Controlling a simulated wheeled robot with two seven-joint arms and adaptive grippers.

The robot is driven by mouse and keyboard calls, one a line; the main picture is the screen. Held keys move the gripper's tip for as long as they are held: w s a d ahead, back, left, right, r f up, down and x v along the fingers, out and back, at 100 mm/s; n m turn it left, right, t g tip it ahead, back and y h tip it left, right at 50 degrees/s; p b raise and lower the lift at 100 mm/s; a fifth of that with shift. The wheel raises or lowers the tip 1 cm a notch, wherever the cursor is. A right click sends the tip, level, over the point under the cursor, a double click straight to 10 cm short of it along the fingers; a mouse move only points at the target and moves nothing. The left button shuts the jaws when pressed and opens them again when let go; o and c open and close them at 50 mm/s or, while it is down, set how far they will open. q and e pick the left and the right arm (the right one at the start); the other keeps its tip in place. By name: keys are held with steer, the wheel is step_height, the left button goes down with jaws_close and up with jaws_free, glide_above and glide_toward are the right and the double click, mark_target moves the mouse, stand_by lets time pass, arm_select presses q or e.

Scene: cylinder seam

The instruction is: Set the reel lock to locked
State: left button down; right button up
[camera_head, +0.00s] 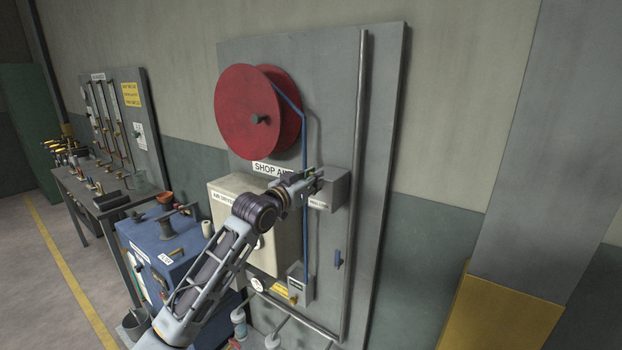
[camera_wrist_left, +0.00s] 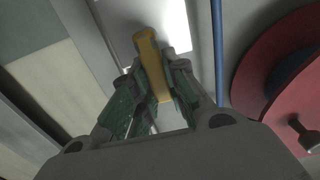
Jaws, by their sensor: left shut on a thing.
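The reel lock is a small grey box (camera_head: 338,188) on the grey panel, below and right of the red hose reel (camera_head: 245,110), with a label too small to read. In the left wrist view a yellow lever (camera_wrist_left: 147,45) stands out between green-padded fingers. My left gripper (camera_head: 312,180) is at the box's left front in the head view. It is shut on the yellow lever, and its fingers (camera_wrist_left: 160,72) lie on both sides of it. The gripper hides most of the lever in the head view. My right gripper is out of view.
A blue hose (camera_head: 305,140) runs down from the reel close to the gripper. A cream cabinet (camera_head: 226,200) hangs below left, with a blue cabinet (camera_head: 165,245) beyond. A vertical pipe (camera_head: 360,120) stands right of the box. The wall further right is clear.

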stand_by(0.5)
arm_select(q)
steer(key=c, duration=1.4)
jaws_free()
steer(key=shift+v, duration=6)
